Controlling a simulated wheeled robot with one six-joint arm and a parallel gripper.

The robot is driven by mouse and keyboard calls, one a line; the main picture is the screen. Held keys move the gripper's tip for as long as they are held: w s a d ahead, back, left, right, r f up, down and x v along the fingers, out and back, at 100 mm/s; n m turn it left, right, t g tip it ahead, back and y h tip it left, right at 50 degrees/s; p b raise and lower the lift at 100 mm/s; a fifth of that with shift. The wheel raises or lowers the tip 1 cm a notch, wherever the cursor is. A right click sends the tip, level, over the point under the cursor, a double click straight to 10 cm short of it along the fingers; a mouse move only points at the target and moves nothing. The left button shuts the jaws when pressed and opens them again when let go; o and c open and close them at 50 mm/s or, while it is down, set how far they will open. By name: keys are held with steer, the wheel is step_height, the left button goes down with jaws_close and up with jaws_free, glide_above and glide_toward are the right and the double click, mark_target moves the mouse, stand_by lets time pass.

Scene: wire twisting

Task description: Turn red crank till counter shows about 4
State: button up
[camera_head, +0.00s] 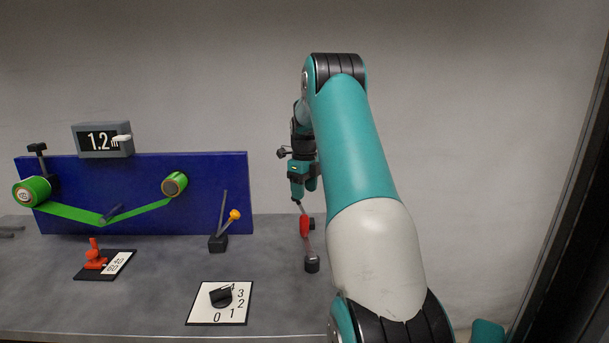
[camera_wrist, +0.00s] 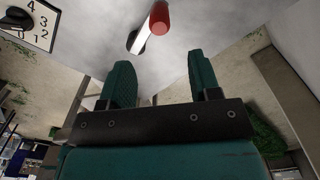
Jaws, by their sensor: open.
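The counter (camera_head: 103,140) stands on top of the blue panel at the left and reads 1.2 m. The red crank (camera_head: 304,227) is at the right end of the table, a red part with a grey rod and dark end pieces. In the wrist view its red cylinder (camera_wrist: 160,17) and pale bar show beyond the fingers. My gripper (camera_wrist: 162,78) is open, with nothing between its two teal fingers. In the head view my gripper (camera_head: 298,197) points down just above the crank; whether it touches is unclear.
The blue panel (camera_head: 140,190) carries a green band over rollers. A lever with an orange knob (camera_head: 234,215), a black dial (camera_head: 221,297) on a numbered plate and a red switch (camera_head: 95,260) stand on the grey table (camera_head: 150,300). The table is bare between them.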

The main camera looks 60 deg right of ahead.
step_height(320, 180, up, 6)
steer(key=shift+f, duration=0.1)
stand_by(0.7)
stand_by(1.1)
